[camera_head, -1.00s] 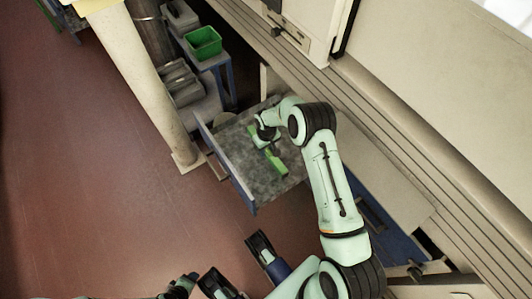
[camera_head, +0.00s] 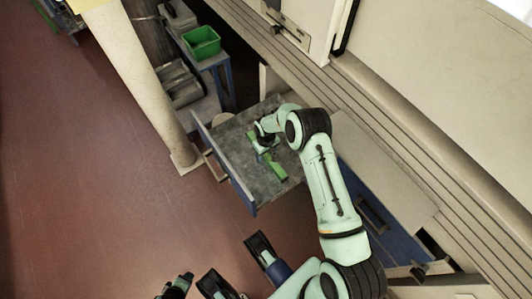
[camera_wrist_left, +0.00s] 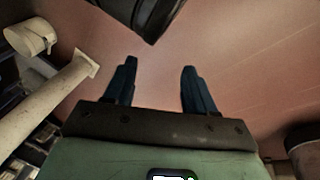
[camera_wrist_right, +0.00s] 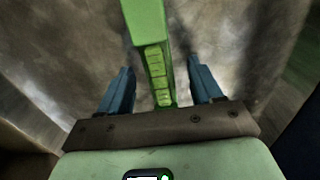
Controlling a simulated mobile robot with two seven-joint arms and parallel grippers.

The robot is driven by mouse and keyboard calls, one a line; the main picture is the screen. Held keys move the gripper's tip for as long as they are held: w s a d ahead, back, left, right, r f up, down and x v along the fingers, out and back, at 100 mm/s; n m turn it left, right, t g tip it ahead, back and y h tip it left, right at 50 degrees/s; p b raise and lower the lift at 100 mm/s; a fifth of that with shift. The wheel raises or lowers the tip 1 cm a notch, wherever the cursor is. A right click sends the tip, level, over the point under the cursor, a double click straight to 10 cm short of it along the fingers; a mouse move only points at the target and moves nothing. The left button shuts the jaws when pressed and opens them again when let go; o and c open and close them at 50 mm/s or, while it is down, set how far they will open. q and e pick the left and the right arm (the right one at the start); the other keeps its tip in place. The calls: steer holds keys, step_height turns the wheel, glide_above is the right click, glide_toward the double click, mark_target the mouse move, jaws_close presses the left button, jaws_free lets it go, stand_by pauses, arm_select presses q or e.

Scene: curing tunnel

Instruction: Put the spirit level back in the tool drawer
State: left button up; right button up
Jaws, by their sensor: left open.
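The green spirit level (camera_head: 279,172) lies in the open tool drawer (camera_head: 238,184), slanted across its grey mottled bottom. My right gripper (camera_head: 263,146) is over the level's far end and hides part of it. In the right wrist view the level (camera_wrist_right: 147,25) runs between the two blue fingers of the right gripper (camera_wrist_right: 159,66), with a gap on each side, so the jaws look open around it. Whether the level lies flat is hard to tell. My left gripper (camera_wrist_left: 159,68) is open and empty above the red floor, away from the drawer.
A cream column (camera_head: 150,90) stands left of the drawer's front. Behind it is a low rack with a green bin (camera_head: 202,42) and grey trays. The long cream machine housing (camera_head: 440,110) runs along the right. The red floor on the left is clear.

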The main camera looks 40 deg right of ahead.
steer(key=shift+r, duration=0.25)
arm_select(q)
steer(key=shift+g+h, duration=0.4)
steer(key=shift+g, duration=0.3)
steer(key=s+r+p, duration=0.1)
steer(key=s+d+r+p, duration=0.1)
steer(key=s, duration=0.1)
steer(key=s+d+r, duration=0.1)
steer(key=shift+s+d+p, duration=0.15)
steer(key=shift+s+p, duration=0.05)
steer(key=shift+p, duration=0.2)
arm_select(e)
step_height(320, 180, up, 12)
steer(key=shift+f, duration=0.15)
